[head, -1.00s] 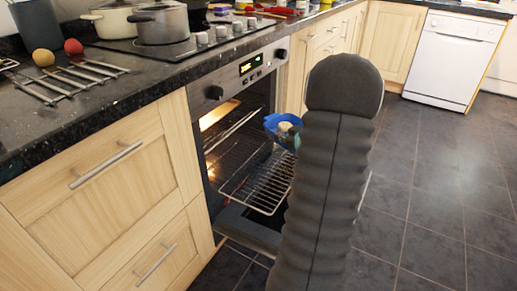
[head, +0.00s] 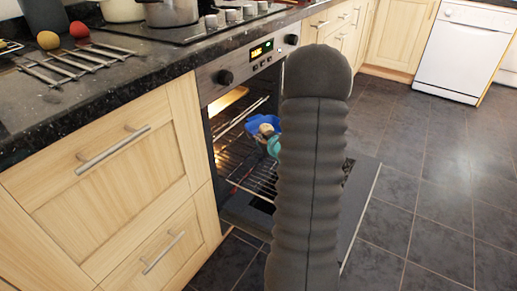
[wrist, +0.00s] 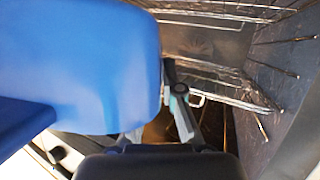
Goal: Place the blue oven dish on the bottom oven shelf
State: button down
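The blue oven dish (head: 256,121) is in the open mouth of the oven (head: 238,75), above a wire shelf (head: 262,178), in the head view. Something small and beige shows at the dish. My gripper (head: 273,146) is at the dish's near side, partly hidden by my arm. In the wrist view the blue dish (wrist: 100,65) fills the upper left, and a gripper finger (wrist: 180,105) lies against its right edge. The gripper appears shut on the dish; the grip itself is mostly hidden. The bottom shelf cannot be told clearly.
The oven door (head: 350,205) is folded down toward the floor. Wooden drawers (head: 110,165) stand left of the oven. On the counter are pots (head: 172,12), a trivet (head: 75,62) and yellow and red balls. Tiled floor at right is clear.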

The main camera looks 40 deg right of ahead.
jog(key=shift+f, duration=1.9)
jog(key=shift+f+b, duration=0.6)
jog(key=shift+b, duration=0.15)
jog(key=c, duration=1.3)
grip_release()
